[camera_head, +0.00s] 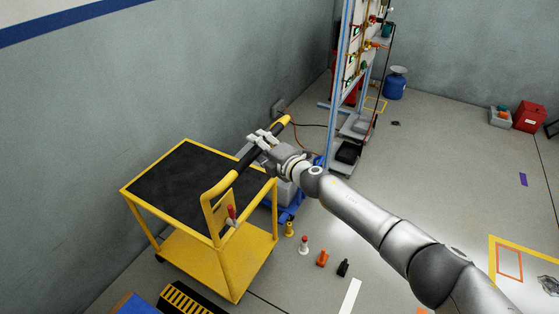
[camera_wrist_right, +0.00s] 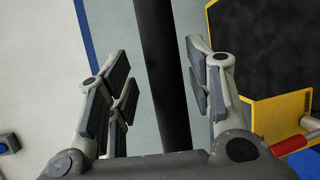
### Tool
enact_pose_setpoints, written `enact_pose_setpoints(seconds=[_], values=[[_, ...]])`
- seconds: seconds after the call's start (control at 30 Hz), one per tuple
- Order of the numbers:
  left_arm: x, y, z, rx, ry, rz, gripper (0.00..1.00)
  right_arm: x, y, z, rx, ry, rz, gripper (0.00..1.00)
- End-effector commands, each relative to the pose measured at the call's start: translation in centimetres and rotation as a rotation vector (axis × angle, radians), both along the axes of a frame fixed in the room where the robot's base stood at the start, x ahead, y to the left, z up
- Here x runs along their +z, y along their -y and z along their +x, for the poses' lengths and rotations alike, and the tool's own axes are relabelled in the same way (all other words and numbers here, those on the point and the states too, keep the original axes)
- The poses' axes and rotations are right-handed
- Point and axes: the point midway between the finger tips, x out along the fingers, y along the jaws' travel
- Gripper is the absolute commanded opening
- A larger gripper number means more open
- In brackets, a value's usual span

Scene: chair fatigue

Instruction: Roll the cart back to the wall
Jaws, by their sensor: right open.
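The yellow cart (camera_head: 180,185) with a bare black top stands at the left, close beside the grey wall (camera_head: 110,95). Its push handle (camera_head: 247,161) is a bar with a black middle and yellow ends on the cart's right side. My right gripper (camera_head: 260,140) is at the black part of the handle. In the right wrist view the black bar (camera_wrist_right: 163,110) passes between the open fingers (camera_wrist_right: 157,62), with gaps visible on both sides. My left gripper is not in view.
Small bottles and tools, including an orange one (camera_head: 322,259), stand on the floor right of the cart. A yellow-slotted black item (camera_head: 188,299) lies in front. A cable (camera_head: 310,125) lies near the wall.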

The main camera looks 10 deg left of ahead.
Motion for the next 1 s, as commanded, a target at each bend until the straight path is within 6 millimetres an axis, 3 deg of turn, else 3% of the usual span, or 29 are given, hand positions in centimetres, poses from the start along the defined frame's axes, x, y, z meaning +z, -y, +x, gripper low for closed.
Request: enact_pose_setpoints(seconds=[1.0], values=[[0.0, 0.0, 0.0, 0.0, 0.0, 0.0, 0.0, 1.4, 7.4, -6.5, 0.005, -0.009, 0.002, 0.48]])
